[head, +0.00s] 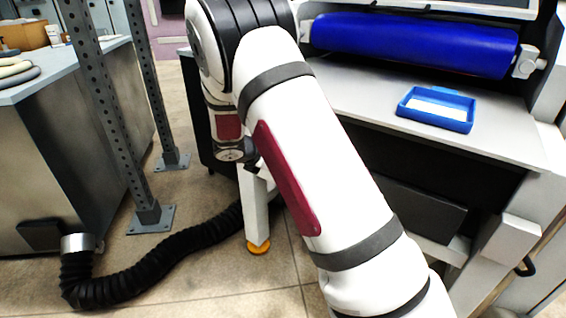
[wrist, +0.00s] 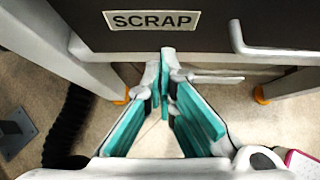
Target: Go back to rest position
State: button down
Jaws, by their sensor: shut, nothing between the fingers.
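My gripper (wrist: 164,72) shows in the wrist view with its teal-padded fingers drawn together at the tips and nothing between them. It points toward the floor in front of a dark panel marked with a SCRAP label (wrist: 154,20). A light handle bar (wrist: 275,51) is to the right of the label. In the head view, my white arm crosses the middle of the picture, and the gripper itself is hidden or out of sight there.
The sheeter's blue roller (head: 415,44) is at the upper right. A blue tray (head: 436,121) with white inside sits on the grey machine table (head: 345,97). Perforated metal posts (head: 146,90), a black corrugated hose (head: 150,272) and a steel bench (head: 60,160) are at left.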

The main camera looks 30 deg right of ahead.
jog(key=p+v, duration=0.2)
jog(key=v, duration=0.6)
jog(key=s+d+r+m+g+y, duration=0.1)
jog(key=s+r+m+g, duration=0.1)
jog(key=s+r+m, duration=0.65)
jog(key=s+d+r+m+g+y, duration=0.1)
jog(key=s+r+m, duration=0.4)
jog(key=s, duration=0.7)
jog(key=s+a+r+m+y, duration=0.1)
jog(key=s+a+m+y, duration=0.3)
jog(key=s, duration=0.9)
jog(key=s+a+r+m+y, duration=0.15)
jog(key=s+a+m, duration=0.4)
jog(key=s, duration=0.65)
notch_tip(320, 180, up, 22)
jog(key=t+p, duration=0.3)
jog(key=p, duration=1.7)
jog(key=shift+s+f+y, duration=0.2)
jog(key=shift+s+y, duration=0.05)
jog(key=shift+y, duration=0.2)
